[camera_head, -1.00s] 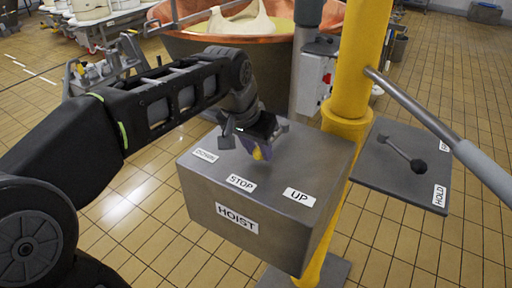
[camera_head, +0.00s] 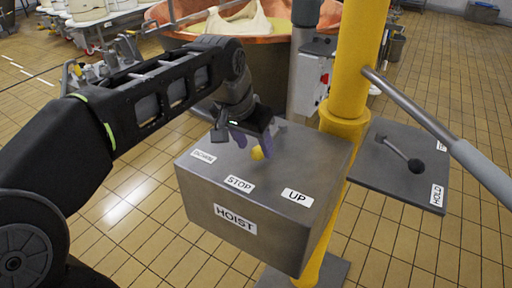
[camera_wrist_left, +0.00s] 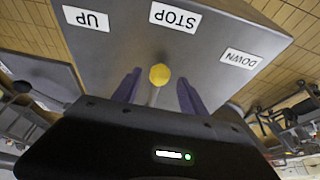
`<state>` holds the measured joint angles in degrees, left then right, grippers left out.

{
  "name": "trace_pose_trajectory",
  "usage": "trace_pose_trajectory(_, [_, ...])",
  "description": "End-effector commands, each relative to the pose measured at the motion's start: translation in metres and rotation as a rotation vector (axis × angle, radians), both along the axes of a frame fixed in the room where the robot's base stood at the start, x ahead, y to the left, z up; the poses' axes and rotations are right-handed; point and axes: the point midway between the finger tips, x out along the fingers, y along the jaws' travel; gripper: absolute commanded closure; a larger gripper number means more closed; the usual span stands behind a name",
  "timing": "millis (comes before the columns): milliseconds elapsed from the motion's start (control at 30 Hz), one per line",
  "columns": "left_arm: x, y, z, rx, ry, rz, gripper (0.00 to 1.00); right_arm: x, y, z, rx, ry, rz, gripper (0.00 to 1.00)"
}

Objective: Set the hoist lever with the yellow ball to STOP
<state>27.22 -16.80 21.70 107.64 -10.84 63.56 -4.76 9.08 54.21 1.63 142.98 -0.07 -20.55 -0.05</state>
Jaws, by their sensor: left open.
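The hoist box (camera_head: 240,215) is a grey metal box with labels DOWN, STOP (camera_head: 239,183) and UP (camera_head: 297,197) on its top. The yellow ball (camera_head: 257,153) of the lever shows just below my left gripper (camera_head: 253,148). In the left wrist view the yellow ball (camera_wrist_left: 159,74) stands between the two purple fingers of my left gripper (camera_wrist_left: 159,88), with a gap on each side. The ball lines up roughly with the STOP label (camera_wrist_left: 174,17). The lever's rod is mostly hidden behind the ball and the gripper. My right gripper is not in view.
A yellow post (camera_head: 345,100) stands behind the box. A second plate (camera_head: 390,178) with a black-ball lever (camera_head: 416,166) and a HOLD label is at the right. A grey-sleeved bar (camera_head: 482,172) slants across the right. A copper vat (camera_head: 220,50) is behind.

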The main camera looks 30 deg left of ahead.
Motion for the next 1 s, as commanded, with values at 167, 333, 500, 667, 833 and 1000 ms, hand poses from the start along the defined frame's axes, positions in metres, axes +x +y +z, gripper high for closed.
trace_pose_trajectory(167, [-0.012,0.000,0.030,0.000,-0.004,0.000,0.50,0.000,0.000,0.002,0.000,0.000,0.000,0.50])
trace_pose_trajectory(333, [-0.019,0.000,0.047,-0.001,-0.001,-0.001,0.50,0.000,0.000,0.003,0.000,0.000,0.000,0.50])
trace_pose_trajectory(500, [-0.021,0.000,0.050,-0.001,0.000,-0.001,0.50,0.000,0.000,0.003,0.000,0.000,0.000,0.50])
trace_pose_trajectory(667, [-0.021,0.000,0.050,-0.001,0.000,0.000,0.50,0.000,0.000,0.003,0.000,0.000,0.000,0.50])
trace_pose_trajectory(833, [-0.021,0.000,0.050,-0.001,0.000,0.000,0.50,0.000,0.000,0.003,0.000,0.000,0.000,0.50])
trace_pose_trajectory(1000, [-0.021,0.000,0.050,-0.001,0.000,0.000,0.50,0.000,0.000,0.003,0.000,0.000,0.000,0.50])
